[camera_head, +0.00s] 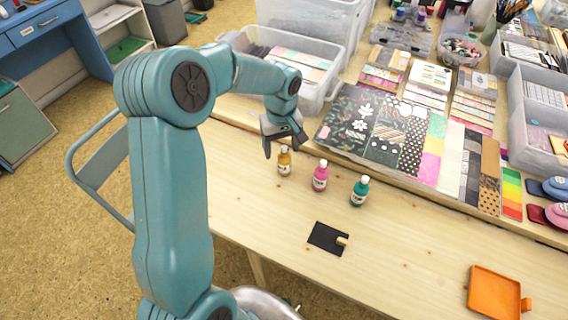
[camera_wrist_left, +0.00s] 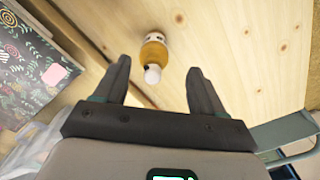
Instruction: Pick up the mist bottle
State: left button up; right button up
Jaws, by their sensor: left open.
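Three small white-capped bottles stand upright in a row on the wooden table: an amber bottle (camera_head: 284,162), a pink bottle (camera_head: 320,177) and a teal bottle (camera_head: 359,192). I cannot tell from the labels which is the mist bottle. My left gripper (camera_head: 284,148) is open and empty, just above and behind the amber bottle in the head view. In the left wrist view the amber bottle (camera_wrist_left: 154,50) shows its white cap between the fingertips of the open left gripper (camera_wrist_left: 159,67), with the fingers apart from it. My right gripper is not in view.
A black pad (camera_head: 325,238) with a wooden piece lies in front of the bottles. An orange tray (camera_head: 494,293) is at the right front. Patterned paper sheets (camera_head: 350,118) and a clear bin (camera_head: 327,88) lie behind. The table between pad and tray is clear.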

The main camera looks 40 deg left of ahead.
aim_at(284, 157)
pick_arm(q)
jog(key=f, duration=0.5)
jog(key=shift+w+d+f, duration=0.1)
jog(key=shift+w+f, duration=0.1)
jog(key=shift+w, duration=0.2)
jog(key=shift+c, duration=0.3)
jog(key=c, duration=1.1)
jog(key=shift+r, duration=0.1)
